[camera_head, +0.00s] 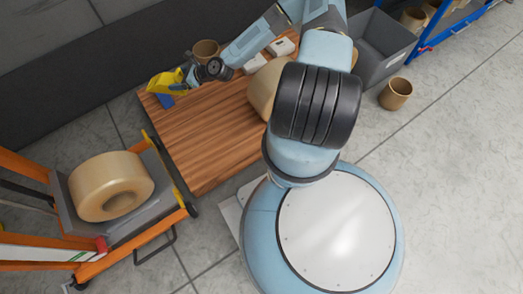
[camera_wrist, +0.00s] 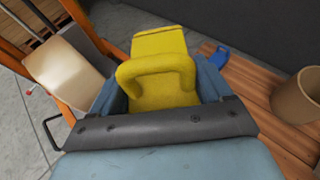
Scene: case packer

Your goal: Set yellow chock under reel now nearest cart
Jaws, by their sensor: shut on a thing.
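The yellow chock (camera_head: 164,81) is held in my gripper (camera_head: 185,76) over the far left corner of the wooden table. In the wrist view the chock (camera_wrist: 159,45) has a looped handle and sits between the jaws (camera_wrist: 160,92), which are shut on it. A tan reel (camera_head: 263,88) lies on the table, partly hidden by my arm. Another tan reel (camera_head: 112,187) rests on the orange cart (camera_head: 174,218) at the left; a tan rounded form on the cart also shows in the wrist view (camera_wrist: 68,74).
A small blue object (camera_head: 166,101) lies on the table (camera_head: 205,150) below the chock. A brown tube (camera_head: 206,50) and small white items (camera_head: 282,46) stand at the back. A grey bin (camera_head: 385,45) and a loose tube (camera_head: 396,93) are at the right. The table's front left is clear.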

